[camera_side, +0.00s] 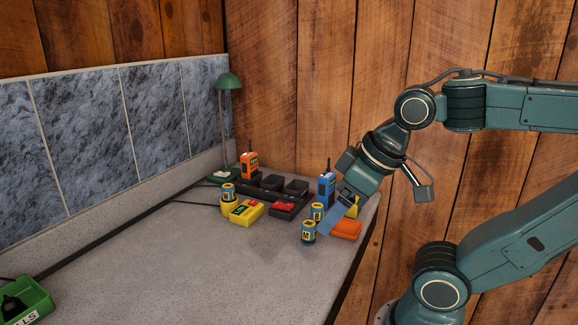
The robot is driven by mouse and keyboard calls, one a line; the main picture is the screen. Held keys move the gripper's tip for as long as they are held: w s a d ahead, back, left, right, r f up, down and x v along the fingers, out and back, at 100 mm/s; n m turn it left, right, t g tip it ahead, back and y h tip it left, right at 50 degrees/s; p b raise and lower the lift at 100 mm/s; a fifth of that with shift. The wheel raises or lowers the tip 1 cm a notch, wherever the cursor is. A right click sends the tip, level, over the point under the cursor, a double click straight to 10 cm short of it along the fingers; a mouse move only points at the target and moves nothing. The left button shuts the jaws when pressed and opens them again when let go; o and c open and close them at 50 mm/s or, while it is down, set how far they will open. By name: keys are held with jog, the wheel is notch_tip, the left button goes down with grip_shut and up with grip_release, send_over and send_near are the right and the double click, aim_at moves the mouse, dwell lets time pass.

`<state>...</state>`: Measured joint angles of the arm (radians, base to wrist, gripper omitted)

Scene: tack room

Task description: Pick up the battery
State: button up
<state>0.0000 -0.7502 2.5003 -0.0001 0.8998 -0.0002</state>
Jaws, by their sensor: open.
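Several objects could be the battery, and I cannot tell which it is. Small blue and yellow cylinders stand upright: one at the front (309,232), one just behind it (317,211), and one farther left (228,191) on a yellow base. An orange block (347,230) lies near the bench's right edge. A yellow block with a red part (246,212) and a dark block with a red top (284,210) lie in the middle. My gripper (342,208) is open, tilted down to the left, above or behind the orange block. It partly hides a yellow item (353,208).
A black multi-slot dock (262,191) stands at the back, with an orange radio (249,164) at its left end. A blue radio (326,188) stands close to my gripper. A green lamp (229,82) stands behind. A green bin (27,300) sits front left. The front bench (200,275) is clear.

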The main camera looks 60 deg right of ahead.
jog(key=shift+c, duration=1.4)
jog(key=w+d+r+n+g, duration=0.15)
jog(key=w+r+n, duration=0.3)
jog(key=w, duration=0.55)
jog(key=w+d+r+n+g, duration=0.1)
jog(key=w+d+r+n, duration=0.3)
jog(key=w, duration=0.5)
jog(key=w+d+f+n+g, duration=0.1)
jog(key=w+d+f+n, duration=0.2)
jog(key=w, duration=0.5)
jog(key=w+d+f+n+g, duration=0.2)
jog(key=w+d+f+n, duration=0.1)
jog(key=w+d+n, duration=0.2)
jog(key=w+n, duration=0.2)
jog(key=w, duration=0.1)
jog(key=shift+w+d, duration=0.2)
jog(key=shift+d, duration=0.05)
